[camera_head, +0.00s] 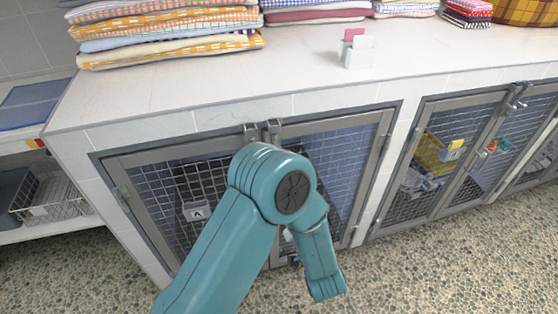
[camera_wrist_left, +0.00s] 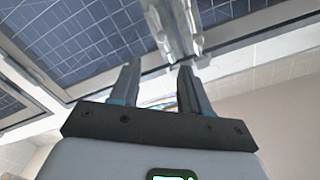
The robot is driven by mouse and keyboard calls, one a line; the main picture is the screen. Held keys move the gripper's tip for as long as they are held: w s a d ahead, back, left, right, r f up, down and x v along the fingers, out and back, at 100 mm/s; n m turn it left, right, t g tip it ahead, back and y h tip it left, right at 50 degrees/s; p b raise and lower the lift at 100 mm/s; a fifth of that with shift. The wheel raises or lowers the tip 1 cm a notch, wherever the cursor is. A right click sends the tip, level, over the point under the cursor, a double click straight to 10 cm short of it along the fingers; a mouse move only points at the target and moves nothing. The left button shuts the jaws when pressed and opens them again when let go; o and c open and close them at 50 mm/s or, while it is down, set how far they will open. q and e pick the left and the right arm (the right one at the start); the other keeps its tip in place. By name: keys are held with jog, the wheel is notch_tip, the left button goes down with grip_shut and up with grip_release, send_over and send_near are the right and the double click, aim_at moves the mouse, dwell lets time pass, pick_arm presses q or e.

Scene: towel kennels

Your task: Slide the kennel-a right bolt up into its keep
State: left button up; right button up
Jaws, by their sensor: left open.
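Kennel A has two mesh doors in grey frames, with a card marked "A" (camera_head: 196,212) on the left one. At the top where the doors meet are two metal bolt fittings, a left one (camera_head: 250,132) and a right one (camera_head: 273,130). My left arm covers the middle of the doors below them. My left gripper is hidden in the head view. In the left wrist view my left gripper (camera_wrist_left: 158,84) is open and empty. Two bright metal bars (camera_wrist_left: 174,28) on the door frames lie beyond its fingertips, apart from them. My right gripper is not in view.
A white tiled counter (camera_head: 300,78) above the kennels bears folded towel stacks (camera_head: 165,35) and a small card holder (camera_head: 356,50). A second kennel with mesh doors (camera_head: 465,150) stands to the right, with a yellow basket (camera_head: 432,152) inside. A wire basket (camera_head: 55,198) is at left.

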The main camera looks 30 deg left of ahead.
pick_arm(q)
jog(key=x, duration=1.5)
jog(key=shift+a+p, duration=0.2)
jog(key=shift+p, duration=0.2)
